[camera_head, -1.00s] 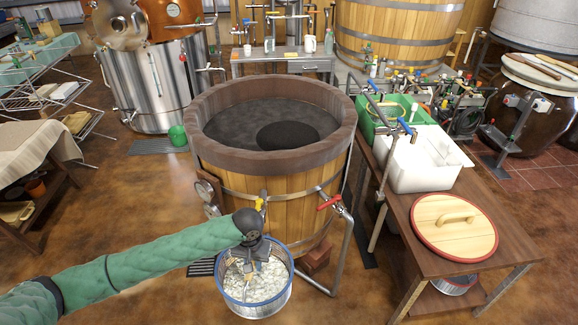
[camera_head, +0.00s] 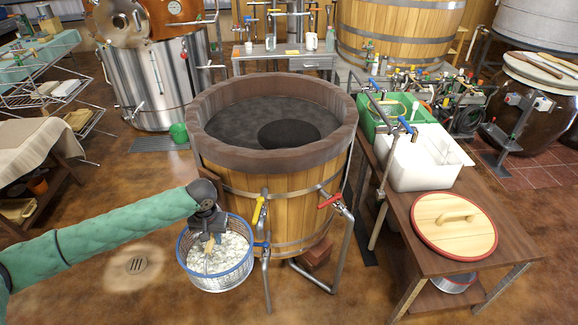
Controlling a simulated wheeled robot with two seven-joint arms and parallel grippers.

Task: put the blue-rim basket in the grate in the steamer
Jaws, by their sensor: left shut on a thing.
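The blue-rim basket (camera_head: 215,284) is a round mesh basket full of white pieces. My left gripper (camera_head: 210,242) is shut on it and holds it in front of the wooden vat, left of the yellow-handled tap. The basket looks held above the floor. The wooden steamer vat (camera_head: 262,160) stands in the middle with a dark, wide rim. Inside it is a dark grey surface with a darker round opening or patch (camera_head: 288,135); I cannot tell whether this is the grate's hole. My right gripper is not in view.
A yellow-handled tap (camera_head: 258,210) and a red-handled tap (camera_head: 330,201) with pipes stick out from the vat's front. A wooden table at right holds a round lid (camera_head: 453,224), a white tub (camera_head: 420,165) and a green tub (camera_head: 378,118). Open floor lies at front left.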

